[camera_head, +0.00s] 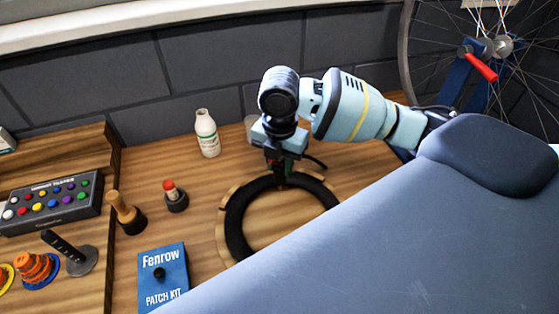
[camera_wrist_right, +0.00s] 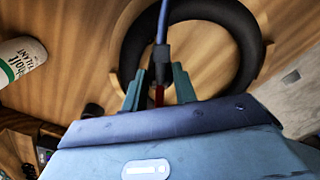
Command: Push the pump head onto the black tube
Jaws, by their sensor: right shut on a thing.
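The black tube (camera_head: 236,222) lies as a ring on a round wooden holder on the bench. It also shows in the wrist view (camera_wrist_right: 247,50). My right gripper (camera_head: 279,163) points down over the far side of the ring. In the wrist view my right gripper (camera_wrist_right: 159,92) is shut on the pump head (camera_wrist_right: 161,68), a dark piece with a red part between the fingers. A hose (camera_wrist_right: 162,25) runs from the pump head. The tube's valve is hidden, so I cannot tell whether the pump head touches it. My left gripper is not in view.
A white bottle (camera_head: 207,136) stands behind and left of the ring. A blue patch kit box (camera_head: 163,277), a red-topped dark pot (camera_head: 175,198) and a wooden-handled tool (camera_head: 127,214) are to the left. A button panel (camera_head: 52,202) is farther left. A wheel stands at back right.

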